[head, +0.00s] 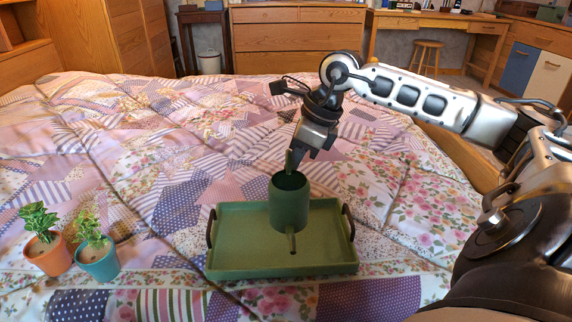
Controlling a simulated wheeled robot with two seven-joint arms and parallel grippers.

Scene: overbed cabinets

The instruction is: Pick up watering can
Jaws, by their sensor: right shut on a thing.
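The green watering can (289,205) is upright over the middle of the green tray (238,255), its thin spout pointing toward me. Its handle (289,161) rises at the far side of the rim. My right gripper (298,158) reaches down from above and is shut on the handle; its fingertips are partly hidden. I cannot tell whether the can's base touches the tray or hangs slightly above it. My left gripper is not in view.
The tray, with dark handles, lies on a patchwork bedspread (140,180). Potted plants in an orange pot (48,256) and a teal pot (99,262) stand at the left. A dresser (295,42), desk (440,22) and stool (427,50) stand behind the bed. The bed's middle is clear.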

